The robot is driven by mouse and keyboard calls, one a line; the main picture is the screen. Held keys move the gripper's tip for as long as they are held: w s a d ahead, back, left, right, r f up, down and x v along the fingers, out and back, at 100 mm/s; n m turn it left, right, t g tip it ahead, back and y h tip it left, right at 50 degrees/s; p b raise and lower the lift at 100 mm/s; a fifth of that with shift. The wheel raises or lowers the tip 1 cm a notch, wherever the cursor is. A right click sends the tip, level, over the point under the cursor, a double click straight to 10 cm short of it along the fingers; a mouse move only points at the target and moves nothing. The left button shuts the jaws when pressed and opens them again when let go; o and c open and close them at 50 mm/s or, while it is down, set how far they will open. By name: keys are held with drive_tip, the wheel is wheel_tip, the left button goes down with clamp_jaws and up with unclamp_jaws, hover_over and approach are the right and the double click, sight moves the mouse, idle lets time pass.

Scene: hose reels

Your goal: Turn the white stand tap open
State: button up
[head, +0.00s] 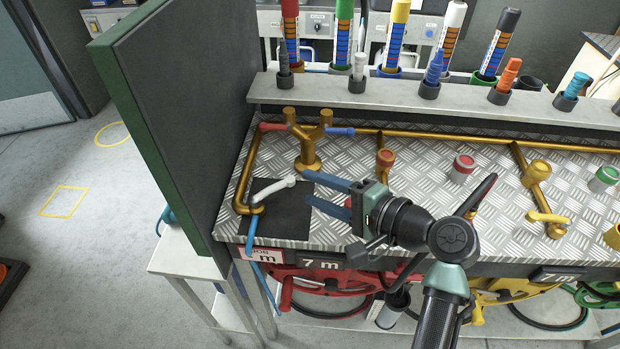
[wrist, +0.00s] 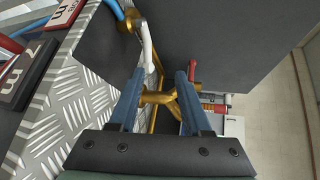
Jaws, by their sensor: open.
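The white stand tap is a white lever (head: 280,187) on a brass pipe fitting (head: 247,208) at the left end of the metal bench. The lever slants out to the right over a black square plate. In the wrist view the white lever (wrist: 147,45) runs down from its brass fitting (wrist: 132,22), its free end near the left finger. My gripper (head: 307,187) is open and empty, its two blue fingers just right of the lever's free end. The wrist view shows the fingertips (wrist: 160,75) apart. I cannot tell whether either finger touches the lever.
A brass Y-shaped fitting (head: 309,145) with red and blue levers stands just behind my gripper. A tall dark panel (head: 185,120) closes the left side. Red (head: 463,167) and green (head: 604,179) caps and a yellow-handled tap (head: 546,217) lie right. A shelf (head: 390,97) runs along the back.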

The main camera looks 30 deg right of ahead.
drive_tip(key=shift+f+p+v, duration=0.2)
drive_tip(key=shift+p+v, duration=0.55)
drive_tip(key=shift+v, duration=1.2)
drive_tip(key=shift+p, duration=0.35)
drive_tip(key=shift+f, duration=0.1)
